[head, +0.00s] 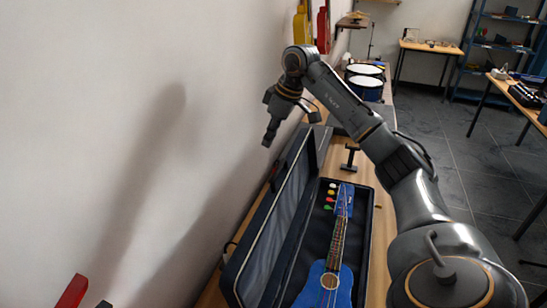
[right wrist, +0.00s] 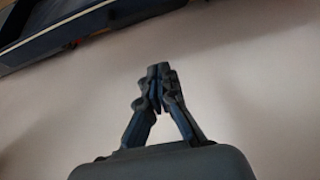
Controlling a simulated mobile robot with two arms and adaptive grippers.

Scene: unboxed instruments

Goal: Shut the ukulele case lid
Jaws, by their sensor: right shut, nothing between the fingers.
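The ukulele case (head: 365,221) lies on a wooden table against the wall, with a blue ukulele (head: 328,283) inside. Its lid (head: 272,229) stands open, tilted up on the wall side. My right gripper (head: 267,140) is above and behind the top of the lid, close to the wall, not touching the lid as far as I can tell. In the right wrist view its fingers (right wrist: 159,75) are shut with nothing between them, and a dark case edge (right wrist: 70,28) crosses the upper left. My left gripper does not show.
A small black stand (head: 350,158) is on the table beyond the case. Blue drums (head: 364,88) stand further back. Yellow (head: 301,25) and red (head: 323,30) instruments hang on the wall. Open floor (head: 480,165) lies to the right. A red object (head: 72,291) shows at the lower left.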

